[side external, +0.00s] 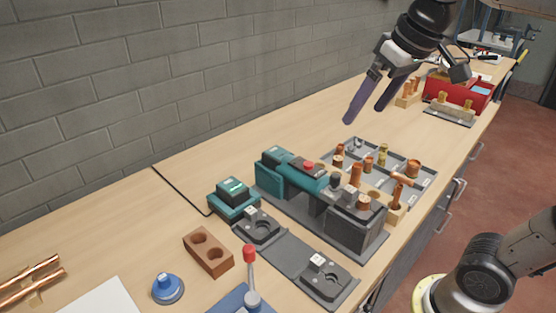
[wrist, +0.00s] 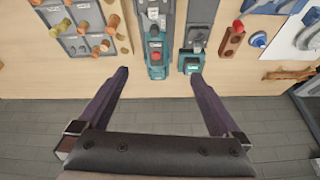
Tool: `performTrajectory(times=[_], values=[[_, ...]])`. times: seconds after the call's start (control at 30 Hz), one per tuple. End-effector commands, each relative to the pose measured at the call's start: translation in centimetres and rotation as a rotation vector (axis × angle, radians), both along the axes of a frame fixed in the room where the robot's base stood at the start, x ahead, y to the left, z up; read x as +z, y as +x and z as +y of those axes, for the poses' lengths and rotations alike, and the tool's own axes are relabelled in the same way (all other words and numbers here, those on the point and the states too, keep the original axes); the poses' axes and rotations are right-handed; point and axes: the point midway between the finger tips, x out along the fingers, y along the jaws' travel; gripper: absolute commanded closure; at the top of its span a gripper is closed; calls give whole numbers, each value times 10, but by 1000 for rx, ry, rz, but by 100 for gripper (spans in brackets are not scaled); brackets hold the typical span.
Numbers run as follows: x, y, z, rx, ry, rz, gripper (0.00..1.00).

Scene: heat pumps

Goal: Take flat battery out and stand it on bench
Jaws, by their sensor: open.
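A teal tool (side external: 312,176) with a red button lies in a dark grey stand (side external: 352,225) on the bench (side external: 180,217). A teal block (side external: 272,160) at the tool's wall-side end looks like its battery. It also shows in the wrist view (wrist: 156,72). A second teal battery-like block (side external: 233,190) sits to its left, by a grey plate with two round sockets (side external: 290,255); it also shows in the wrist view (wrist: 191,65). I cannot tell any charge state. My gripper (side external: 364,113) is open and empty, high above the bench; in the wrist view its fingertips (wrist: 159,75) flank both teal blocks.
A grey tray (side external: 430,165) of copper fittings lies right of the tool. A brown block with two holes (side external: 208,252), a blue round piece (side external: 167,288) and a red-knobbed lever (side external: 250,270) stand at the left front. A brick wall (side external: 150,80) backs the bench.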

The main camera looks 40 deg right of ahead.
Motion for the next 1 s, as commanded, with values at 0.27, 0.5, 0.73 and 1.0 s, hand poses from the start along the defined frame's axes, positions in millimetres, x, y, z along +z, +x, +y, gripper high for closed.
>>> performTrajectory(times=[0.27, 0.5, 0.73, 1.0], values=[[10, 114, -6, -50, 10, 109, 0], [-30, 195, -12, -70, 10, 203, 0], [-75, 222, -15, -74, 9, 280, 0], [-115, 226, -16, -75, 9, 295, 0]])
